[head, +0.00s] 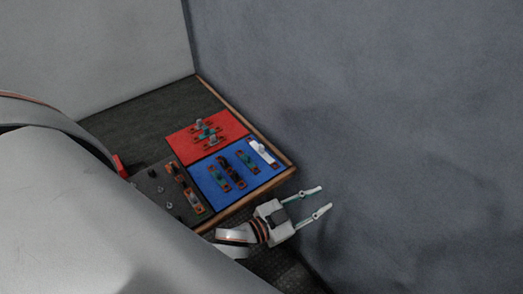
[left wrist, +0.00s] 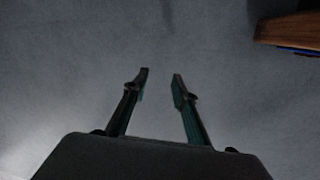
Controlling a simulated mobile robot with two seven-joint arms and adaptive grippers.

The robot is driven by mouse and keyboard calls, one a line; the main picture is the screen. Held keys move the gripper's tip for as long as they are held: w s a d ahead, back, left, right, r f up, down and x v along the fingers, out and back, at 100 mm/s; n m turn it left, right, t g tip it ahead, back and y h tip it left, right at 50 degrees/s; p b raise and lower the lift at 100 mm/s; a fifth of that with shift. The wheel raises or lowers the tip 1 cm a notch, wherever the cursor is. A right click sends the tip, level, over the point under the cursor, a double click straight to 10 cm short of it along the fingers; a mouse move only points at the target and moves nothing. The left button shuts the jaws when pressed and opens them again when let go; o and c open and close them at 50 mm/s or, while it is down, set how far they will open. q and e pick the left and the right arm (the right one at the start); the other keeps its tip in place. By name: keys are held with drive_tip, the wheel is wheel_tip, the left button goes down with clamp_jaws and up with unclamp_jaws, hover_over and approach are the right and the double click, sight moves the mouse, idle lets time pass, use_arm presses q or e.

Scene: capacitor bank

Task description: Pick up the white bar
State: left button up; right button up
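The white bar (head: 261,151) lies on the blue mat (head: 243,184), near the mat's far right edge, with a grey knob-like part on it. My left gripper (head: 324,199) is at the right of the board's front right corner, in front of the blue-grey wall, apart from the bar. Its two fingers are spread with nothing between them, and the left wrist view (left wrist: 160,82) also shows them apart and empty. The bar does not show in the left wrist view. My right gripper is in neither view.
The wooden-edged board (head: 245,201) also bears a red mat (head: 178,144) and a dark grey panel (head: 153,175) with small parts. Several dark and green parts stand on the blue mat left of the bar. A blue-grey wall (head: 400,110) rises close along the right side. The board's corner shows in the left wrist view (left wrist: 290,28).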

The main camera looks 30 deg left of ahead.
use_arm(q)
drive_tip(key=s+d+r+m+g+h+p, duration=0.1)
drive_tip(key=s+d+r+m+g+h, duration=0.1)
drive_tip(key=d+r+m+g+h, duration=0.45)
drive_tip(key=s+d+r+m+g+h, duration=0.2)
drive_tip(key=d+r+m+g+h, duration=0.3)
drive_tip(key=d+m, duration=0.35)
drive_tip(key=n+g+y+p, duration=0.1)
drive_tip(key=g+y+p, duration=0.2)
drive_tip(key=y, duration=1.8)
hover_over(262, 146)
wheel_tip(262, 146, down, 6)
wheel_tip(262, 146, down, 7)
drive_tip(key=shift+a+f, duration=0.1)
clamp_jaws()
